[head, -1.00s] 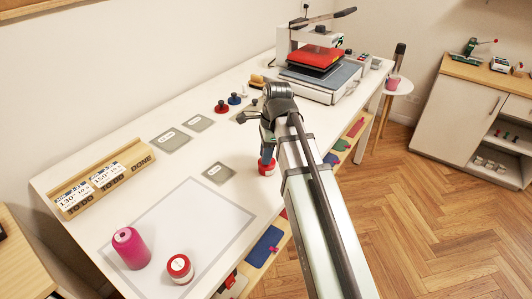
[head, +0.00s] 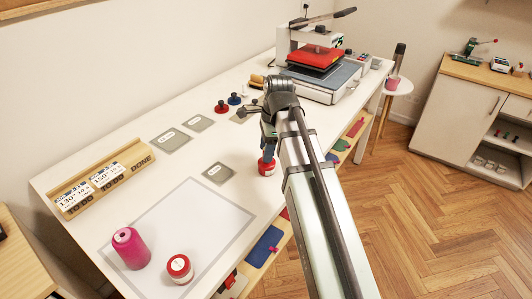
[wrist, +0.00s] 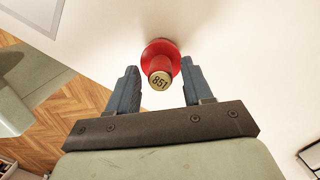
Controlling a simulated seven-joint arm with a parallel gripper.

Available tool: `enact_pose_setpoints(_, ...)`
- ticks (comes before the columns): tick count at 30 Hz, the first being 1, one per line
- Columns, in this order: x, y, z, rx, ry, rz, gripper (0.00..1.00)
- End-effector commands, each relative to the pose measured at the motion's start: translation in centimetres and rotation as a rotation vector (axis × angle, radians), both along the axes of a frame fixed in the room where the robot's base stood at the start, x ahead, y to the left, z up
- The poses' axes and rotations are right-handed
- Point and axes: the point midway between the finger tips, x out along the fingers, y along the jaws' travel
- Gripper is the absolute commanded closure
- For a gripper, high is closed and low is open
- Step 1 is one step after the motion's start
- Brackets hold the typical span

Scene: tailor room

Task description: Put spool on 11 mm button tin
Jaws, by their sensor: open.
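A red spool-like piece (wrist: 163,51) with a tan top marked 851 stands on the white table in the wrist view. In the head view the red piece (head: 266,167) is at the table's right edge, partly hidden by my fingers. My gripper (head: 268,148) is above it and open; in the wrist view its two fingertips (wrist: 159,68) are on either side of the piece, with gaps visible. A red tin with a white-and-red lid (head: 180,268) stands at the table's near end, its lettering too small to read.
A pale outlined mat (head: 190,225) lies between my gripper and the tin. A wooden card rack (head: 105,180) stands at the left. The table around the red piece is clear.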

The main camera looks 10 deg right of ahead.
Motion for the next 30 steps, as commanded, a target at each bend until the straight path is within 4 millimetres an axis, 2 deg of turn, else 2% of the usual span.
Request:
enact_pose_setpoints(12, 0.2, -0.9, 6.4, 0.000, -0.002, 0.000, 0.49)
enact_pose_setpoints(18, 0.1, -1.3, 8.7, 0.000, 0.000, 0.000, 0.49)
enact_pose_setpoints(24, 0.0, -1.5, 9.8, 0.000, 0.000, 0.000, 0.49)
enact_pose_setpoints(30, 0.0, -1.5, 10.0, 0.000, 0.000, 0.000, 0.49)
